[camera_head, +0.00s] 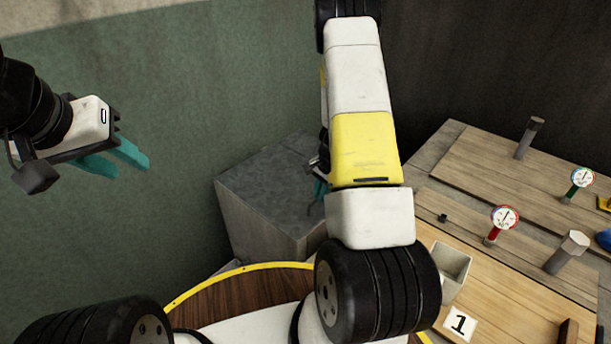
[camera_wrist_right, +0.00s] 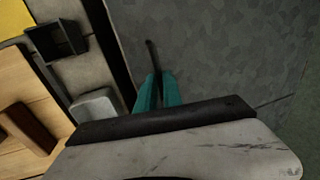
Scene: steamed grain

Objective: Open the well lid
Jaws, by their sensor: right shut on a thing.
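A grey stone-like block (camera_head: 268,185) with a flat dark top stands in the middle of the head view. I cannot tell for sure whether that top is the well lid. My right gripper (camera_head: 319,188) is mostly behind my own arm, at the block's right side. In the right wrist view my right gripper (camera_wrist_right: 157,85) has its teal fingers shut on a thin dark rod (camera_wrist_right: 151,57), with the grey patterned surface (camera_wrist_right: 225,55) behind it. My left gripper (camera_head: 132,168) is empty and open in the air at the left, far from the block.
Wooden panels (camera_head: 470,165) at the right carry a red-stemmed gauge (camera_head: 504,218), a green-stemmed gauge (camera_head: 581,180) and posts. A grey open box (camera_head: 452,268) and a card marked 1 (camera_head: 460,324) sit nearer. A green wall (camera_head: 190,110) stands behind.

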